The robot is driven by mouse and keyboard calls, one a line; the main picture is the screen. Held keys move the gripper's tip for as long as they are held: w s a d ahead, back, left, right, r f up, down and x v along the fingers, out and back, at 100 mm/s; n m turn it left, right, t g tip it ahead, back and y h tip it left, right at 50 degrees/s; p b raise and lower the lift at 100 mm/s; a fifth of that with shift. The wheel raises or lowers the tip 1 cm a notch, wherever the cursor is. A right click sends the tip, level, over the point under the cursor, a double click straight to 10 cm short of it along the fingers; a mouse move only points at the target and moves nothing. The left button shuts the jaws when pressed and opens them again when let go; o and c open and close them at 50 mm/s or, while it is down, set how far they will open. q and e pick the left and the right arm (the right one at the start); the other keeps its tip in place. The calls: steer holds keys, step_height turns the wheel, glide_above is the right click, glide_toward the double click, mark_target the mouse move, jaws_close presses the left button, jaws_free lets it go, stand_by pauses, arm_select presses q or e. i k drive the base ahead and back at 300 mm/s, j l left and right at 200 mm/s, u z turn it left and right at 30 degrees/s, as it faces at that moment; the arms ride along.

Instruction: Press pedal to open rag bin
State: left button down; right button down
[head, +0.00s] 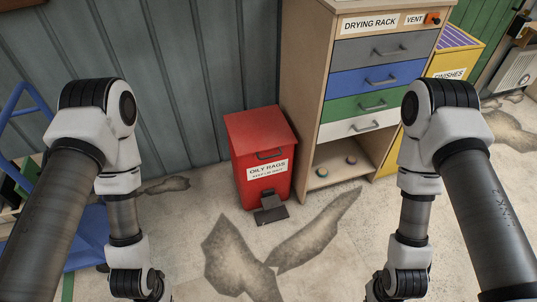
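A red bin (248,163) labelled "OILY RAGS" stands on the floor against the grey panelled wall, left of the drying rack. Its red lid (257,125) is closed, with a dark handle on the front below it. A dark grey pedal (271,212) sticks out at the foot of the bin's front. My two arms come in from the left and right sides, with their lower ends reaching the bottom edge. Neither gripper's fingers show. Nothing of mine touches the bin or pedal.
A wooden drying rack (330,55) with coloured drawers and an open bottom shelf stands right of the bin. A yellow "FINISHES" cabinet (463,60) is beyond it. A blue frame (22,110) is at far left. The stained concrete floor (215,215) before the bin is clear.

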mark_target(272, 202)
steer(key=i+j, duration=0.4)
steer(key=i, duration=0.25)
steer(key=i+j, duration=0.45)
steer(key=i, duration=0.15)
steer(key=i+l+z, duration=0.05)
